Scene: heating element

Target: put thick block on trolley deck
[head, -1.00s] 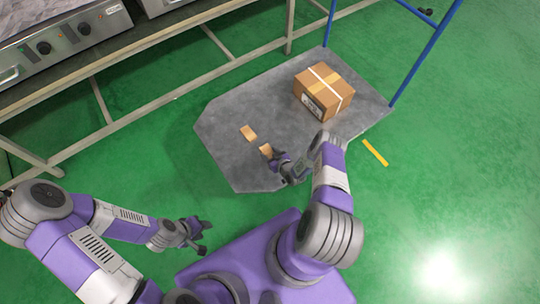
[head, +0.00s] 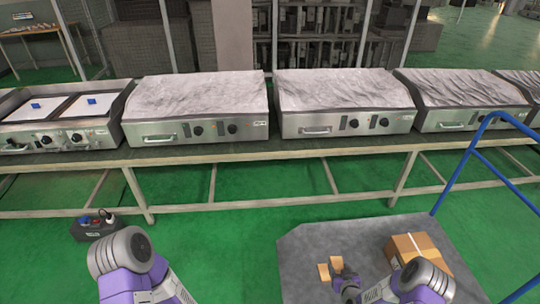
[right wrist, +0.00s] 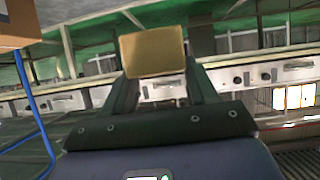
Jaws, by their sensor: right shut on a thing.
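My right gripper (head: 343,280) is shut on a small tan block (head: 336,264), over the grey trolley deck (head: 298,250). The right wrist view shows this block (right wrist: 153,52) between the two fingertips. I cannot tell whether it touches the deck. A second tan block (head: 323,272) is on the deck, just left of the held one in the head view. I cannot tell which block is thicker. My left arm shows at the lower left of the head view, but its gripper is out of frame.
A cardboard box (head: 418,253) stands on the deck, right of my gripper. The trolley's blue handle frame (head: 470,152) rises at the right. A long bench (head: 330,147) carrying several griddles runs behind the deck. A dark box with plugs (head: 97,226) lies on the floor at left.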

